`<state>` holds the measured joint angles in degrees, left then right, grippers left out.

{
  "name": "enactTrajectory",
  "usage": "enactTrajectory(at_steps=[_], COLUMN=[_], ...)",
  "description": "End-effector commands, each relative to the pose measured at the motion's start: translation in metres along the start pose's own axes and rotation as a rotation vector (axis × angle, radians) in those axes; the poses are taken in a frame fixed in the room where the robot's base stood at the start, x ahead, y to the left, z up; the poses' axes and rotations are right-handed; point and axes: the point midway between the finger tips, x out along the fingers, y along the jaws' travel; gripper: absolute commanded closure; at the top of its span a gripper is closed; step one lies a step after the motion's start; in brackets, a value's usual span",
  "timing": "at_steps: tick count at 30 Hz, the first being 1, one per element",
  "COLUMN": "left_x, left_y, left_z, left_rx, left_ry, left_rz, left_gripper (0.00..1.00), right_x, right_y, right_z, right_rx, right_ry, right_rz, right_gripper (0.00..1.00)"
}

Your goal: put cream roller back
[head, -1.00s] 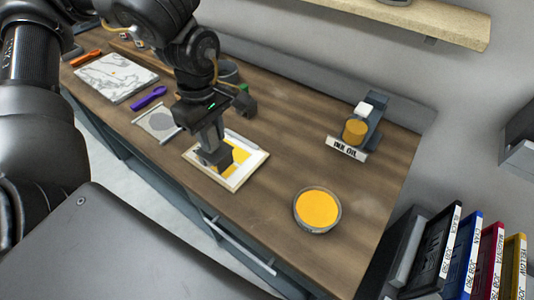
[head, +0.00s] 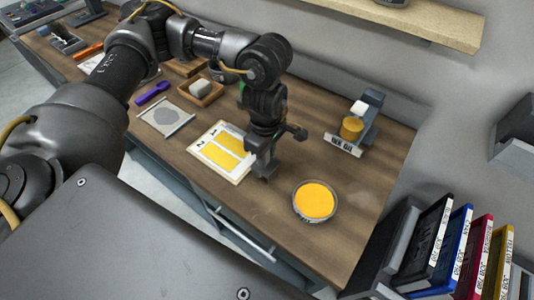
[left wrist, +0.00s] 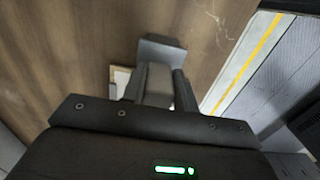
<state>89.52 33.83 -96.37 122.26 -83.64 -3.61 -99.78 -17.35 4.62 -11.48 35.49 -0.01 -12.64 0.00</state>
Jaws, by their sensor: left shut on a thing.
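My left gripper (head: 264,168) is above the wooden table, just right of the printed sheet. It also shows in the left wrist view (left wrist: 160,92), shut on a pale grey-beige piece (left wrist: 157,84) with a dark grey block (left wrist: 162,52) beyond it. I take this to be the roller, though the gripper hides most of it in the head view. The sheet (head: 203,143) lies flat with two yellow patches marked 1 and 2. A round dish of yellow ink (head: 315,201) stands to the right. My right gripper is not in view.
A grey stand (head: 371,118) with a yellow cylinder and a label plate (head: 343,145) stands at the back right. A wooden tray (head: 211,98) holds a whitish lump. A purple tool (head: 152,93) and grey screen (head: 184,121) lie left. Coloured cases (head: 458,245) stand at right.

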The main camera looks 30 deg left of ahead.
Motion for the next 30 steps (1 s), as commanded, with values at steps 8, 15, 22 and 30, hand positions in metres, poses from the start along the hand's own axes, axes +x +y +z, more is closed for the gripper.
enactTrajectory(at_steps=[8, 15, 22, 30], left_x=[0.014, 0.017, 0.024, 0.024], left_y=[0.000, 0.000, 0.000, 0.000], left_z=[0.000, -0.001, -0.001, -0.001], left_rx=[0.000, 0.000, -0.001, -0.001], left_ry=[-0.001, -0.001, 0.000, 0.000], left_rz=[0.002, 0.002, 0.001, -0.001], left_gripper=[0.94, 0.94, 0.94, 0.49], right_x=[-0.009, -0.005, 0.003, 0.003], right_y=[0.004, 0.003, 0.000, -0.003], right_z=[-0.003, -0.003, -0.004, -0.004], right_rx=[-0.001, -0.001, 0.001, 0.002], right_ry=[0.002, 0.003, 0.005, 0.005], right_rz=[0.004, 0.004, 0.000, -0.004], right_gripper=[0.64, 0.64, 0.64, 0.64])
